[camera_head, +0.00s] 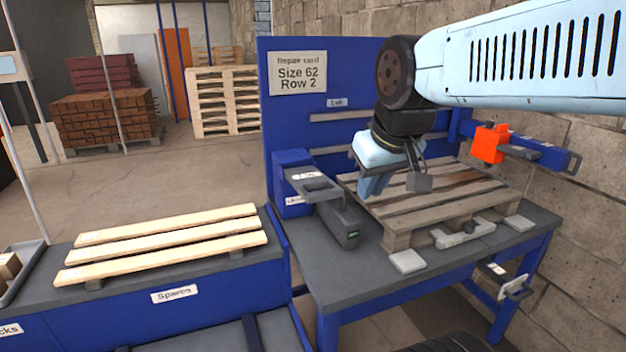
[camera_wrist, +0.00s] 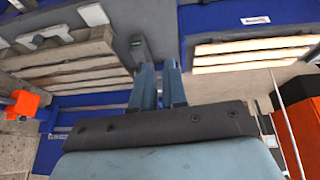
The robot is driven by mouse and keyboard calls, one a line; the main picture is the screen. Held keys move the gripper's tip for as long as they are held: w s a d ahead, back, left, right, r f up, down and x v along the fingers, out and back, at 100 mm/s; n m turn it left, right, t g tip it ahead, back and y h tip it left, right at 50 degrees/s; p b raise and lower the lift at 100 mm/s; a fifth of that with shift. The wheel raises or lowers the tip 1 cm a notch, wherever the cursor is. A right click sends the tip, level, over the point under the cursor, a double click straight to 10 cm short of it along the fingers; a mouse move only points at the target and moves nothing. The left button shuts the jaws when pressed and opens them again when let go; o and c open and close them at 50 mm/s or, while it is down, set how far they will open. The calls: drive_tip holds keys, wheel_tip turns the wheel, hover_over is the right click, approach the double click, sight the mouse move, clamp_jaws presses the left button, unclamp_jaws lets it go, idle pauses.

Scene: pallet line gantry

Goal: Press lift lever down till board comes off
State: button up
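A weathered wooden pallet (camera_head: 405,200) lies on the blue-framed bench; one board (camera_head: 462,180) at its right is darker brown. It also shows in the wrist view (camera_wrist: 70,68). A blue and grey device (camera_head: 295,175) with a handle and a long grey body (camera_head: 340,222) stands left of the pallet. A grey handle (camera_head: 516,288) with a small label sits at the bench's front right. I cannot read which label marks the lift lever. My gripper (camera_wrist: 160,68) is above the pallet's left part; its fingers are apart with nothing visible between them.
An orange block (camera_head: 490,143) sits on a blue rail with a handle, right of the pallet. A white-marked grey bar (camera_head: 464,235) and flat pads (camera_head: 407,262) lie near the bench front. Several pale spare boards (camera_head: 165,246) lie at left. A brick wall bounds the right.

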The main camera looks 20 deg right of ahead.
drive_tip(key=w+r+n, duration=0.1)
drive_tip(key=w, duration=0.1)
drive_tip(key=w+n+g, duration=0.1)
drive_tip(key=w, duration=0.1)
drive_tip(key=w+r+n, duration=0.1)
drive_tip(key=w+n, duration=0.1)
drive_tip(key=shift+r+g, duration=0.3)
drive_tip(key=shift+r, duration=0.05)
clamp_jaws()
drive_tip(key=n+g, duration=0.4)
drive_tip(key=n, duration=0.9)
hover_over(328, 191)
drive_tip(key=shift+w+a+f+n+g, duration=0.1)
drive_tip(key=shift+w+f+n+g, duration=0.1)
drive_tip(key=shift+w, duration=0.25)
drive_tip(key=shift+w+a+f+n+g, duration=0.1)
drive_tip(key=shift+w+f+n+g, duration=0.1)
drive_tip(key=shift+w, duration=0.25)
drive_tip(key=f, duration=0.4)
drive_tip(key=s+f, duration=0.1)
drive_tip(key=f, duration=0.8)
drive_tip(key=shift+s+f, duration=0.25)
drive_tip(key=shift+f, duration=0.15)
drive_tip(key=shift+d, duration=0.1)
